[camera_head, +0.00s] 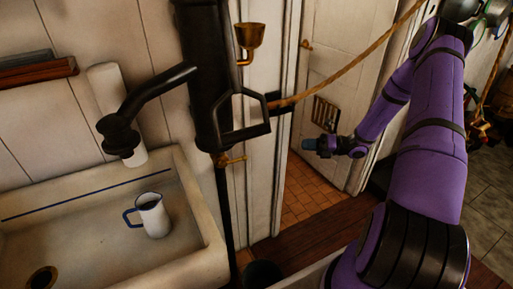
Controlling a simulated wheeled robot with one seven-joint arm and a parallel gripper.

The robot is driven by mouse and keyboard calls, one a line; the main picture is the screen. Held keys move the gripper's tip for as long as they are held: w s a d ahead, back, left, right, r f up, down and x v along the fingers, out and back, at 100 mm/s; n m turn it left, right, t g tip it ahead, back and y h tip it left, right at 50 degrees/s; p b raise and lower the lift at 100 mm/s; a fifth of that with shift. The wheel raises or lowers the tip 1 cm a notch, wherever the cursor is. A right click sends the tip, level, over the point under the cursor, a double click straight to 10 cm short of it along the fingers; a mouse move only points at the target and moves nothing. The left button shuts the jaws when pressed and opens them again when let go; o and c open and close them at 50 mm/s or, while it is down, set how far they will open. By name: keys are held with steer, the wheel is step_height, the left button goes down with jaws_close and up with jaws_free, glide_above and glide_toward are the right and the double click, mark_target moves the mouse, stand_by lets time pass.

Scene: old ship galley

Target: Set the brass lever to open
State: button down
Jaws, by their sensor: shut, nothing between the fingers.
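A small brass lever (233,160) sticks out to the right from the lower end of the black pump body (205,85). It lies roughly level, tilted slightly up at its outer end. My gripper (312,145) is to the right of the lever, in front of the doorway, and apart from it. Its fingers are small in the picture, point left, and are shut with nothing held.
A white sink (205,225) at the left holds a white mug (152,215) with a blue handle. A black spout (150,95) reaches over it. A black looped handle (247,118), a brass cup (249,38) and a rope (345,70) are near the pump. A white door (340,60) stands behind.

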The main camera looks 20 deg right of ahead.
steer(key=w+a+r+m+g+h, duration=0.45)
steer(key=a+r+m+h, duration=0.2)
steer(key=a+m, duration=0.25)
steer(key=w+a+r+m+g+h, duration=0.3)
steer(key=a+r+m+g+h, duration=0.2)
steer(key=a+r+m, duration=0.3)
steer(key=m, duration=0.2)
glide_toward(234, 161)
steer(key=f, duration=0.2)
steer(key=d+f, duration=0.1)
steer(key=f, duration=0.1)
steer(key=d+f, duration=0.1)
steer(key=f, duration=0.1)
steer(key=shift+w+f, duration=0.1)
steer(key=shift+f, duration=0.05)
